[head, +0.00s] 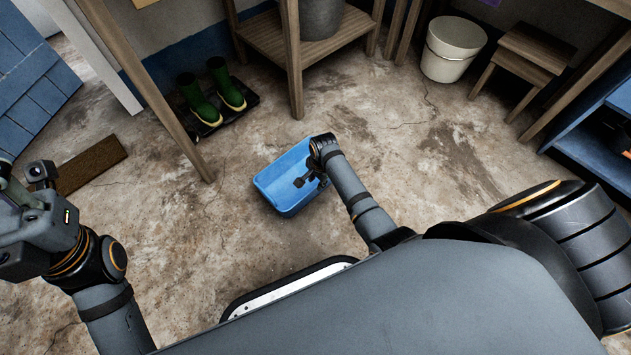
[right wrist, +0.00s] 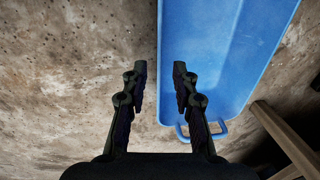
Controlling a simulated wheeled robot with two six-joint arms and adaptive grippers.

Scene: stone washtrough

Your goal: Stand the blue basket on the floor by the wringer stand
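The blue basket (head: 278,187) is in the middle of the head view, low over or on the floor; I cannot tell whether it touches. My right gripper (head: 303,181) is at its right side. In the right wrist view the basket (right wrist: 220,55) fills the upper right, with a loop handle (right wrist: 208,136) at its near end. The right gripper's fingers (right wrist: 160,75) are apart, on either side of the basket's left edge, with gaps showing. My left gripper (head: 20,172) is at the left, empty and far from the basket, its fingers apart. No wringer can be made out.
A wooden stand (head: 265,37) with a grey tub (head: 320,15) is at the back. Green boots (head: 215,95) stand on a dark tray. A cream bucket (head: 450,50) and a stool (head: 530,50) are at back right. A brown mat (head: 92,165) lies left. The floor around the basket is clear.

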